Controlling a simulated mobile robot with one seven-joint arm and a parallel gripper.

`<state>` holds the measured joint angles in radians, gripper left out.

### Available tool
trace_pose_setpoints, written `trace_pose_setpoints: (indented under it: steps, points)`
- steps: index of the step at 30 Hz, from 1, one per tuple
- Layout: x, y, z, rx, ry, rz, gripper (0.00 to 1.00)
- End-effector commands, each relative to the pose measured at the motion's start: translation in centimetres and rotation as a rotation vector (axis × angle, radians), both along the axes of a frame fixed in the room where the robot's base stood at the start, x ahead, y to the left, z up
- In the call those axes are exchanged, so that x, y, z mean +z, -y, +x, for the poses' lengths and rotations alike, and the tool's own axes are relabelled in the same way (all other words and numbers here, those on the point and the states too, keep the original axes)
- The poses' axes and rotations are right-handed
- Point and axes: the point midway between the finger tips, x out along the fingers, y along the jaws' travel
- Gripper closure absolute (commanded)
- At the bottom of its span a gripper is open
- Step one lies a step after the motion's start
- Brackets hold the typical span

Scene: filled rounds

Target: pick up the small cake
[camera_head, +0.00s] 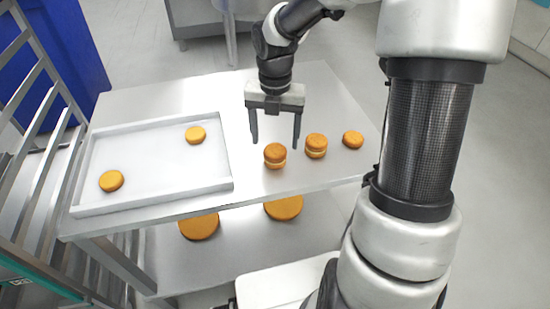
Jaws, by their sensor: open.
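Several small round orange-brown cakes are in view. On the right part of the metal table (230,202) stand two filled, layered cakes, the left one (275,155) and the middle one (316,145), with a smaller single round (353,139) to their right. Two single rounds, a near one (111,181) and a far one (196,135), lie in the white tray. I cannot tell which one is the small cake. My gripper (274,142) is open and empty, fingers pointing down, above or just behind the left layered cake. Its exact height is unclear.
The white tray (207,189) with a raised rim fills the table's left side. Two larger rounds, left (199,226) and right (284,208), lie on the lower shelf (240,245). A metal rack (35,190) and blue bin (65,50) stand left.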

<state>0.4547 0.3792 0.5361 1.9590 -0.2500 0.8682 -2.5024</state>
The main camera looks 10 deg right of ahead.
Motion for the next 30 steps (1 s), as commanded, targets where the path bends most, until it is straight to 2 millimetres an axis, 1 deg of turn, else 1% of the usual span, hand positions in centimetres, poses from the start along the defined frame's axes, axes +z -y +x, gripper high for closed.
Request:
trace_pose_setpoints:
  steps: [5,7,12,15,18,23,24,28,29,30]
  points:
    - [-0.9,0.0,-0.1,0.000,-0.001,0.000,0.30]
    - [-1.6,-0.1,-0.2,0.001,-0.001,0.000,0.30]
    - [-4.2,-0.3,-0.7,0.000,-0.003,0.000,0.30]
    - [-5.4,-0.3,-0.6,0.001,-0.001,0.000,0.30]
    - [-5.7,-0.3,-0.6,0.000,0.000,0.000,0.30]
    - [-5.6,-0.2,-0.6,0.000,0.000,0.000,0.30]
    - [-5.6,-0.2,-0.6,0.000,0.000,0.000,0.37]
    - [-5.6,-0.2,-0.6,0.000,0.000,0.000,0.59]
    - [-5.6,-0.2,-0.6,0.000,0.000,0.000,0.62]
    - [-5.6,-0.2,-0.6,0.000,0.000,0.000,0.62]
